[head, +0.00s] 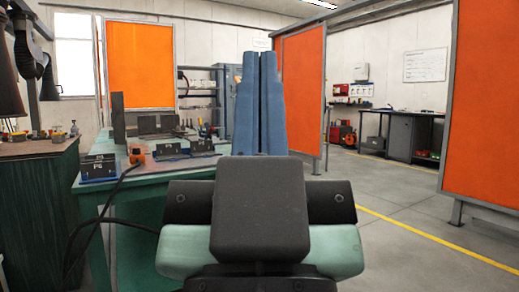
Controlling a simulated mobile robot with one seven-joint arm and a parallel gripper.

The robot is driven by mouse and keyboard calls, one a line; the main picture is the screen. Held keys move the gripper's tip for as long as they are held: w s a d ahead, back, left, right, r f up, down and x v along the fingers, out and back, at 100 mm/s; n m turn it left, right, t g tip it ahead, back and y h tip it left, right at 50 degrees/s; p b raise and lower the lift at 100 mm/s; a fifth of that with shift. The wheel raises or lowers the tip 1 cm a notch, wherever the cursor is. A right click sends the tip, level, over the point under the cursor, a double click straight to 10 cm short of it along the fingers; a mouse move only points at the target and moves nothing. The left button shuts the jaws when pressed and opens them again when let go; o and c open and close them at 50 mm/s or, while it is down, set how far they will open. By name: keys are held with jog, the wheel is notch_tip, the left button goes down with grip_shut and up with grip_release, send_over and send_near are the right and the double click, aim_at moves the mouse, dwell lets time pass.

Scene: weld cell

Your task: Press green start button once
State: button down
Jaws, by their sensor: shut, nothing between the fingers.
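I cannot make out a green start button anywhere in the head view. My gripper (259,62) is in the middle of the view, its two long blue fingers side by side and pointing away from me. The fingers are shut with nothing between them. They stand in front of the right end of the green table and hide part of what lies behind. My dark wrist block covers the lower middle of the view.
A green table (134,190) at left carries black boxes (98,168) and an orange item (137,154) with a hanging black cable. A dark green bench (38,215) stands far left. Orange screens (303,90) (486,100) stand at right. The grey floor (400,215) there is clear.

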dwell(0.4)
notch_tip(320, 180, up, 50)
jog(key=p, duration=5)
jog(key=shift+r, duration=0.1)
